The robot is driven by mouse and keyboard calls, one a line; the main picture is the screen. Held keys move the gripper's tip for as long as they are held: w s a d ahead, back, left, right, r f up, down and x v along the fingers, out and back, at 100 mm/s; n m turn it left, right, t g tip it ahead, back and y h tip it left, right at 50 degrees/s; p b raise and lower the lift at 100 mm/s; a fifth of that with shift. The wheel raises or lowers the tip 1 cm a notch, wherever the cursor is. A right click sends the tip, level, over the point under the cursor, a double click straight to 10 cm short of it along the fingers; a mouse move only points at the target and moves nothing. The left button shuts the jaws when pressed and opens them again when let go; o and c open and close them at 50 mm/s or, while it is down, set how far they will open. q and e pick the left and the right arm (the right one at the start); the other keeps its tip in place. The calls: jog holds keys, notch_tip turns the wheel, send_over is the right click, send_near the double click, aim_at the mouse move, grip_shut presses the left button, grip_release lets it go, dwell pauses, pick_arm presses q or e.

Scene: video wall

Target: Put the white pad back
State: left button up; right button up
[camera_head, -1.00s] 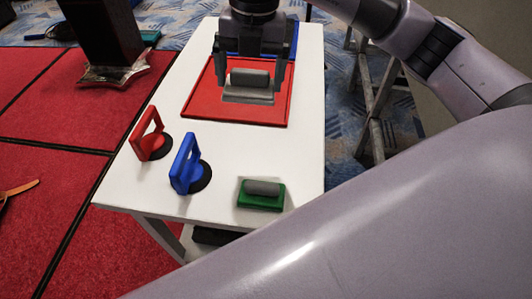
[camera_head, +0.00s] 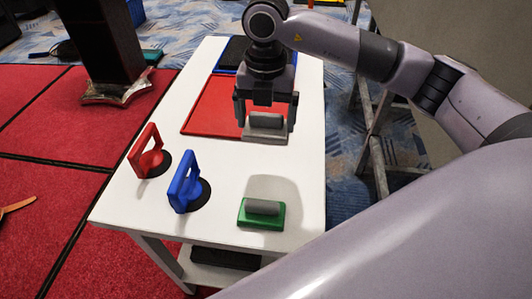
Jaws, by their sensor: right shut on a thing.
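My right gripper (camera_head: 265,122) is shut on the white pad (camera_head: 265,137), which looks light grey and has a grey cylindrical handle between the fingers. In the head view the pad overlaps the near right corner of the red tray (camera_head: 212,110). A soft shadow on the table nearer to me suggests that the pad is held above the surface. A green pad (camera_head: 274,221) with a grey handle lies at the table's near right. My left gripper is not in view.
A red-handled suction cup (camera_head: 150,152) and a blue-handled one (camera_head: 183,182) stand at the left of the white table (camera_head: 120,205). A blue tray (camera_head: 229,70) with a dark inside lies behind the red tray. Metal trestle legs (camera_head: 376,150) stand to the right.

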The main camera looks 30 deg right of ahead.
aim_at(267, 127)
notch_tip(267, 127, down, 8)
jog(key=shift+r, duration=0.2)
notch_tip(267, 127, down, 3)
jog(key=o, duration=0.6)
jog(key=shift+f, duration=0.1)
notch_tip(267, 127, up, 6)
jog(key=shift+d+f, duration=0.1)
jog(key=shift+f, duration=0.1)
jog(key=shift+r, duration=0.75)
